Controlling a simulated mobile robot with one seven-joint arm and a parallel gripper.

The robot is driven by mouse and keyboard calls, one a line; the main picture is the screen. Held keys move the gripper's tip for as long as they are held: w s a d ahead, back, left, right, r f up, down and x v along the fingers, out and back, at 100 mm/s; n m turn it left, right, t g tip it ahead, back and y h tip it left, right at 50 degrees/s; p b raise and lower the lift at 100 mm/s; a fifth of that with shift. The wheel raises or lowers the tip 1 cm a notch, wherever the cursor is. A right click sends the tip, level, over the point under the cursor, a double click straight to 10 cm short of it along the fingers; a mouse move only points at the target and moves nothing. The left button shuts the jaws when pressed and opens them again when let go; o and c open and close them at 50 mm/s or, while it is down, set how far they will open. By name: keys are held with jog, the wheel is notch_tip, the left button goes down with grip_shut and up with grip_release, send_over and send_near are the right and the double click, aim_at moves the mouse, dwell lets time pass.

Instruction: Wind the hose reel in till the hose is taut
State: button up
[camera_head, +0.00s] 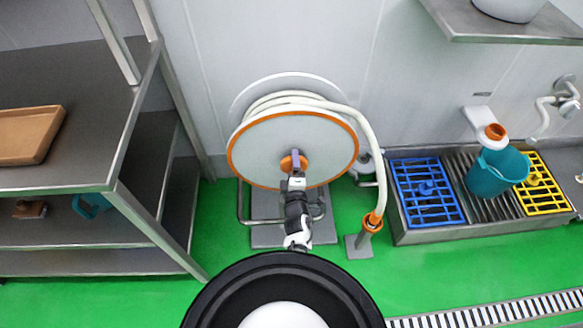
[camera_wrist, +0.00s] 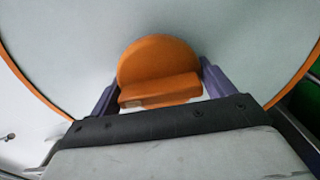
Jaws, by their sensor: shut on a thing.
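The hose reel (camera_head: 250,150) stands against the wall, a pale disc with an orange rim. Its face also fills the wrist view (camera_wrist: 65,50). The cream hose (camera_head: 362,130) lies wound behind the disc, arches over to the right and curves down to an orange-collared end on a short post (camera_head: 364,240). The hose arch bows out from the reel. My gripper (camera_head: 293,168) is at the reel's centre, with its purple fingers shut on either side of the orange knob (camera_wrist: 158,70). The knob's far side is hidden.
A steel shelf unit (camera_head: 85,189) with a tan tray (camera_head: 28,134) stands left. Green floor (camera_head: 170,270) is open in front.

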jog(key=shift+n+b, duration=0.45)
jog(key=shift+n, duration=0.55)
jog(key=o, duration=1.1)
jog(key=shift+s, duration=0.15)
